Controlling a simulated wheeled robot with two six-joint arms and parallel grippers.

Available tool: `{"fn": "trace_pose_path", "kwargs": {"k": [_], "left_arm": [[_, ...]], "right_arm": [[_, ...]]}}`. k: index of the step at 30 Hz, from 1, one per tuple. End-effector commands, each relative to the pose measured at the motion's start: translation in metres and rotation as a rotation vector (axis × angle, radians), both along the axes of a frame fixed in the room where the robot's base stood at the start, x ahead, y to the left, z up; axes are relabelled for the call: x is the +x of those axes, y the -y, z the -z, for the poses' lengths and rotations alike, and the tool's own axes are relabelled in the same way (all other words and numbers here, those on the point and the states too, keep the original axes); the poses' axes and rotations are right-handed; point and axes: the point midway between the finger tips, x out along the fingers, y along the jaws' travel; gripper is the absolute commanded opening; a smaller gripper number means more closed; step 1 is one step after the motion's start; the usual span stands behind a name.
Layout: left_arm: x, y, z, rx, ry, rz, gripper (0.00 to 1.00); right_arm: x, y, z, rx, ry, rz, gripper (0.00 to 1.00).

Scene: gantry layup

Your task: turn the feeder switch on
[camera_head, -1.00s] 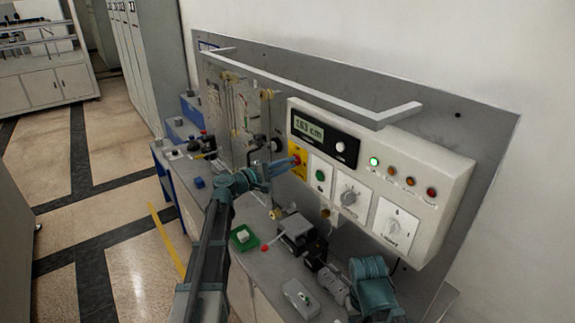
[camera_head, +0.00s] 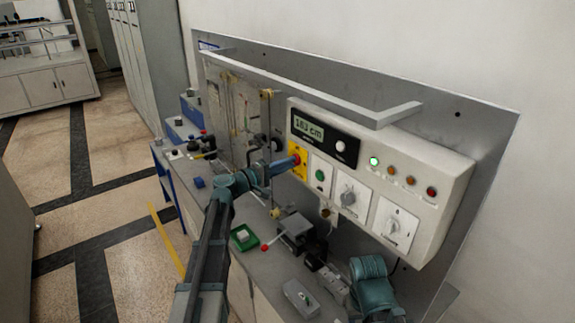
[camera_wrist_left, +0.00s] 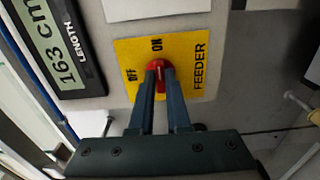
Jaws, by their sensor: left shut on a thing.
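The feeder switch is a red knob (camera_wrist_left: 158,72) on a yellow plate (camera_wrist_left: 199,45) marked ON, OFF and FEEDER in the left wrist view. The plate also shows in the head view (camera_head: 303,171), on the front of the control box (camera_head: 455,180). My left gripper (camera_wrist_left: 160,80) is shut on the red knob, with one finger on each side. The visible part of the knob lines up with the ON mark. The fingers hide part of the knob. My left gripper also shows in the head view (camera_head: 293,161). My right gripper is not in view.
A display (camera_head: 322,134) above the plate reads 163 cm. A green button (camera_head: 320,176), two grey dials and several lamps sit to the right. A rail (camera_head: 370,112) juts out above. A red-tipped lever (camera_head: 265,247) and a green tray (camera_head: 243,238) are on the bench below.

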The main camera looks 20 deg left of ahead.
Motion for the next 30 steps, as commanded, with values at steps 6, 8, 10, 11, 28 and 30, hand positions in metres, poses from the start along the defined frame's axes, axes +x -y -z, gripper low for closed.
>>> {"fn": "trace_pose_path", "kwargs": {"k": [6,8,10,11,28,30], "left_arm": [[-0.001,0.001,0.001,0.004,-0.001,0.002,0.4],[-0.001,0.001,0.001,0.003,0.0,0.002,0.45],[-0.001,0.0,0.001,0.003,0.0,0.001,0.45],[-0.001,0.0,0.001,0.002,-0.001,0.001,0.45],[-0.055,-0.041,0.0,0.001,0.0,-0.004,0.45],[-0.066,-0.05,0.0,0.001,0.0,-0.003,0.45]], "right_arm": [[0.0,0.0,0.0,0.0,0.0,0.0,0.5],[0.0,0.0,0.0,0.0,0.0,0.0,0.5],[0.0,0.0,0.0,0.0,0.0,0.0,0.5],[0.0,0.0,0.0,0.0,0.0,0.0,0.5],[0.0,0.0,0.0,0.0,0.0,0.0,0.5],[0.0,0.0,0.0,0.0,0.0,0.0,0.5]]}}
